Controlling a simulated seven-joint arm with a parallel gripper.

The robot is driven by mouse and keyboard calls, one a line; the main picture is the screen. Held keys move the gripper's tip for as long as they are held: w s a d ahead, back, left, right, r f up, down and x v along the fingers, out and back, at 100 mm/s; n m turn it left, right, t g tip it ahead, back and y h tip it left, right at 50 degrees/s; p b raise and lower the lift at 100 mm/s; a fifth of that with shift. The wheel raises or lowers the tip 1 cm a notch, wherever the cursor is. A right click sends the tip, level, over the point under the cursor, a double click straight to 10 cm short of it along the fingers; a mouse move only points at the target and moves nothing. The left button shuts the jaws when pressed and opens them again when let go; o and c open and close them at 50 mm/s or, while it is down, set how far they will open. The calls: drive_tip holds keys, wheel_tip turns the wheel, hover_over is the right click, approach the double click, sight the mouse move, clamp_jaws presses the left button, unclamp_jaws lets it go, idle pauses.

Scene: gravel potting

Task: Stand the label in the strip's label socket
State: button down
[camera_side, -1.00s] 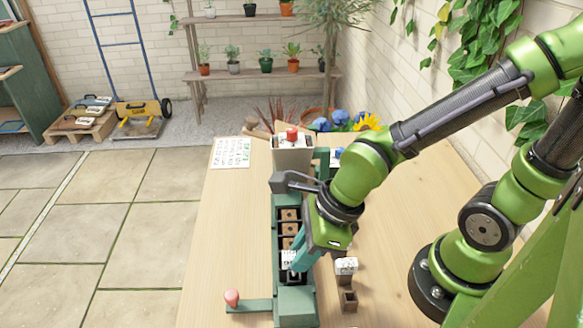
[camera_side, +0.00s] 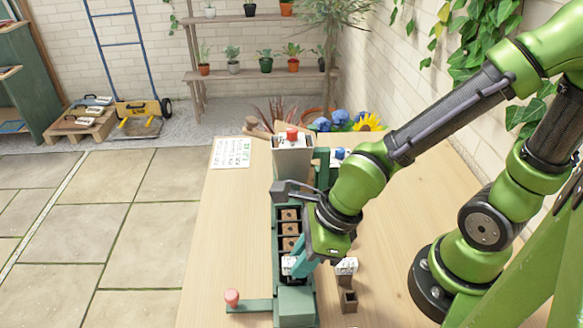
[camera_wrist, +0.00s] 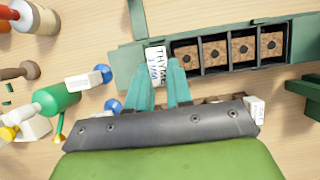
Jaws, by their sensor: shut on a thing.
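The white label (camera_wrist: 156,62), printed with what reads as THYME, is between the tips of my gripper (camera_wrist: 161,82) in the wrist view. In the side view the label (camera_side: 287,266) is at the near part of the green strip (camera_side: 295,305), with my gripper (camera_side: 299,265) shut on it. The strip (camera_wrist: 228,73) holds a row of several brown soil-filled cells, and the label is beside the end cell. The label socket cannot be made out; the label and fingers cover that part. I cannot tell whether the label's foot touches the strip.
A white-topped block (camera_side: 346,265) and a small brown pot (camera_side: 349,300) stand right of the strip. A pink-knobbed handle (camera_side: 232,298) sticks out left. A hopper with a red knob (camera_side: 292,138) stands at the far end. The table's left side is mostly clear.

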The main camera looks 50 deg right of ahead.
drive_tip(key=shift+f, duration=0.1)
drive_tip(key=shift+f, duration=0.5)
drive_tip(key=shift+f, duration=0.25)
idle(0.6)
drive_tip(key=c, duration=0.9)
unclamp_jaws()
drive_tip(key=shift+c, duration=0.2)
drive_tip(key=shift+o, duration=0.3)
drive_tip(key=o, duration=0.3)
drive_tip(key=shift+o, duration=0.2)
drive_tip(key=shift+r, duration=3.55)
